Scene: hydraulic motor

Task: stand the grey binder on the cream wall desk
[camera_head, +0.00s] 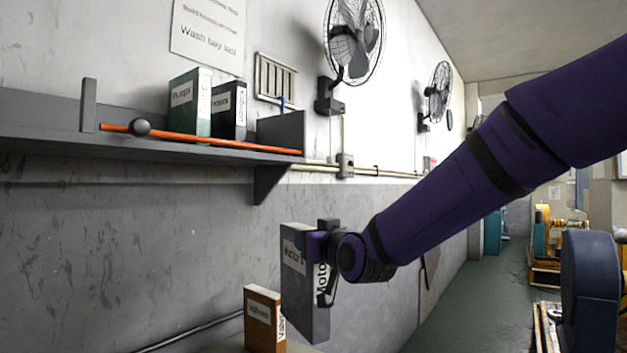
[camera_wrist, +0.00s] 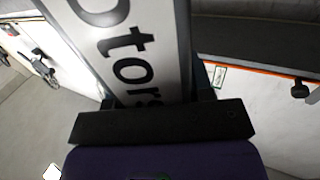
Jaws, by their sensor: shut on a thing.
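The grey binder (camera_head: 294,262) has a white label reading "Motors" and is upright in my gripper (camera_head: 326,246), right of the brown binder. In the wrist view the grey binder (camera_wrist: 135,45) fills the upper middle, its label close to the camera. My gripper (camera_wrist: 160,110) is shut on it. The cream wall desk (camera_head: 240,347) shows only as a strip at the bottom edge of the head view, below the binders. Whether the grey binder's bottom touches the desk cannot be told.
A brown binder (camera_head: 263,320) stands on the desk, close left of the grey one. Above, a grey wall shelf (camera_head: 60,140) with an orange bar (camera_head: 215,143) holds a green binder (camera_head: 190,103) and a black binder (camera_head: 229,110). A blue-grey machine (camera_head: 590,285) stands at right.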

